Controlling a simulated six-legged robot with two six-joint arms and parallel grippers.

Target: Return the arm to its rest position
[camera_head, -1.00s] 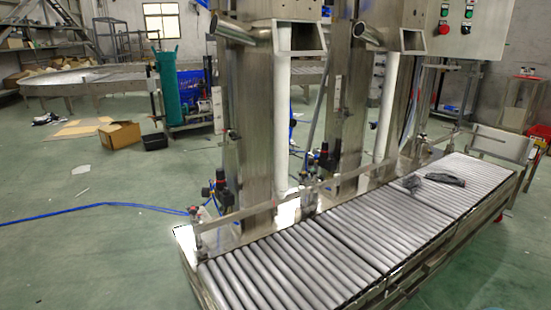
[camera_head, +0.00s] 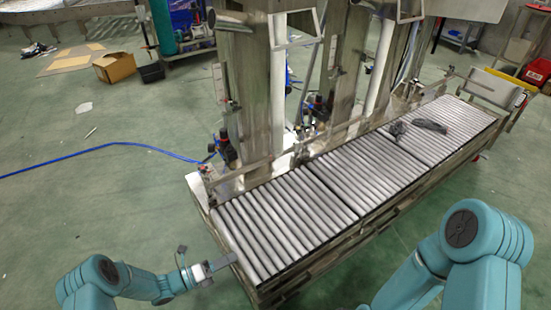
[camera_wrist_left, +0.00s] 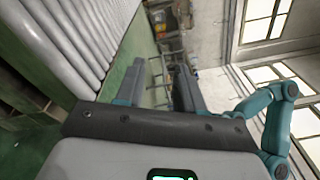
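My left arm (camera_head: 125,278) is teal and comes in from the lower left of the head view, bent low. Its gripper (camera_head: 220,264) shows beside the near left end of the roller conveyor; I cannot tell whether it touches. In the left wrist view the left gripper (camera_wrist_left: 158,88) has two dark fingers standing apart with nothing between them. My right arm (camera_head: 468,240) is a large teal shape at the lower right of the head view, and its gripper is out of the frame. A teal arm (camera_wrist_left: 276,115) also shows at the right of the wrist view.
The roller conveyor (camera_head: 290,208) runs from front left to back right, with dark items (camera_head: 430,126) on it. Metal columns (camera_head: 250,95) stand behind it. A cardboard box (camera_head: 114,67) and a blue hose (camera_head: 105,148) lie on the floor. Open green floor (camera_head: 90,210) is at left.

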